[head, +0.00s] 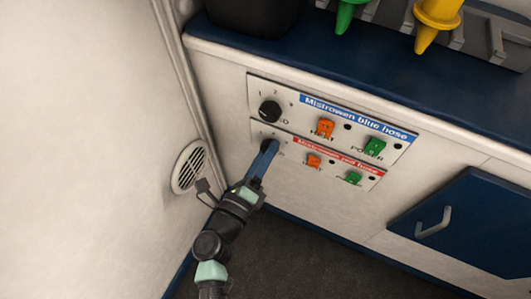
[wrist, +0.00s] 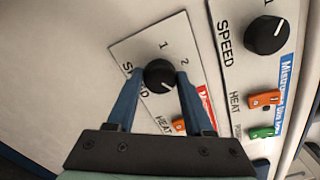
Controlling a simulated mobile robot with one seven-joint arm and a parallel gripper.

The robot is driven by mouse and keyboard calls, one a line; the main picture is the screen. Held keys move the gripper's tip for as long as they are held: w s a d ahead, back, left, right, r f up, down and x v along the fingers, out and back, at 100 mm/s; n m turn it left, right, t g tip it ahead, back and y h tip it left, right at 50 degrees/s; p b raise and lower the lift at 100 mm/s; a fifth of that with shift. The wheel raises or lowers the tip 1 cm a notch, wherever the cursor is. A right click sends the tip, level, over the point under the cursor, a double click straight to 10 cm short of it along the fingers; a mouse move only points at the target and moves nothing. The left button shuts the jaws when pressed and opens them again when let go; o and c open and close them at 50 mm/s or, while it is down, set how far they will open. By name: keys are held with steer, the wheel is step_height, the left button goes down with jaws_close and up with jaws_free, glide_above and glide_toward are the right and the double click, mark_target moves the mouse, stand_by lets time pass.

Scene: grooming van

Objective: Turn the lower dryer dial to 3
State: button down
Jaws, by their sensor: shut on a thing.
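The lower dryer dial is a round black knob (wrist: 159,74) on the lower panel, seen in the wrist view with the numbers 1 and 2 beside it and SPEED printed nearby. My gripper (wrist: 158,78) has one blue finger on each side of this knob and is shut on it. In the head view my gripper (head: 266,152) reaches the lower panel (head: 322,175) with the red "Mistrowen red hose" label, and its fingers cover most of the knob. I cannot clearly tell which number the knob points to; the 3 is not clearly visible.
The upper dial (head: 270,111) is a black knob on the "Mistrowen blue hose" panel, close above my fingers. Orange switches (head: 325,128) and green switches (head: 375,146) sit to the right. A round vent (head: 188,167) is at left, and a blue cabinet door (head: 468,222) at right.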

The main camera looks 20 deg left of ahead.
stand_by(0.3)
steer(key=shift+c, duration=1.4)
jaws_free()
steer(key=shift+s, duration=0.15)
steer(key=s+p, duration=0.2)
steer(key=s, duration=1)
steer(key=shift+s+a, duration=0.25)
steer(key=shift+s, duration=0.1)
